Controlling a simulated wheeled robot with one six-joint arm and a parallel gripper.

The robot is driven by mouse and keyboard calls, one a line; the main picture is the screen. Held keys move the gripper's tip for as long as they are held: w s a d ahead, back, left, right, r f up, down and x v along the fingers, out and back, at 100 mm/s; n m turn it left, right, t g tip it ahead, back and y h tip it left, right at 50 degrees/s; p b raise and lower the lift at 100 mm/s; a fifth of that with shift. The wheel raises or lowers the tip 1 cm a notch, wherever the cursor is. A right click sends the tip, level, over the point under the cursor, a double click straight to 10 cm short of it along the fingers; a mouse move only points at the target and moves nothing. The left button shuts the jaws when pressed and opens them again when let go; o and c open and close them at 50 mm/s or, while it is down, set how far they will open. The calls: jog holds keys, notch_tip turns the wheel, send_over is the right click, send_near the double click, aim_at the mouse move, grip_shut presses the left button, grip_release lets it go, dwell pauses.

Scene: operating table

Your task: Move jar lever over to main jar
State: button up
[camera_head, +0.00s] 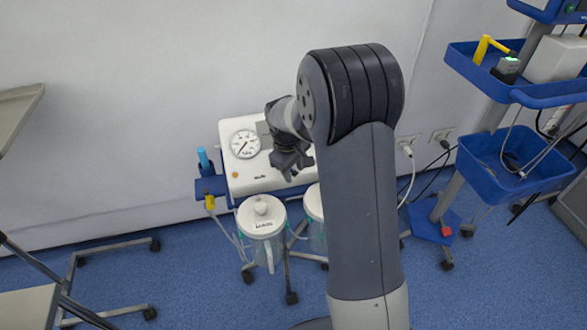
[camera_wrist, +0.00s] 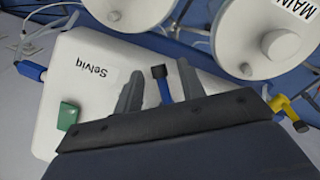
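The jar lever (camera_wrist: 163,88), a blue stem with a black tip, shows in the wrist view on the white suction unit (camera_wrist: 88,55). My gripper (camera_wrist: 160,82) is open, with one grey finger on each side of the lever and a visible gap on both sides. In the head view my gripper (camera_head: 291,160) is over the front of the unit (camera_head: 238,185) and the lever is hidden. The main jar (camera_wrist: 258,35), with a white lid labelled MAIN, is at upper right in the wrist view. In the head view it appears as the left jar (camera_head: 262,217).
A second white-lidded jar (camera_wrist: 128,10) stands beside the main jar. The unit carries a gauge (camera_head: 245,144) and a green switch (camera_wrist: 68,115). A blue-tray cart (camera_head: 480,165) stands at right in the head view.

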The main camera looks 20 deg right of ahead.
jog(key=shift+c, duration=0.6)
grip_shut()
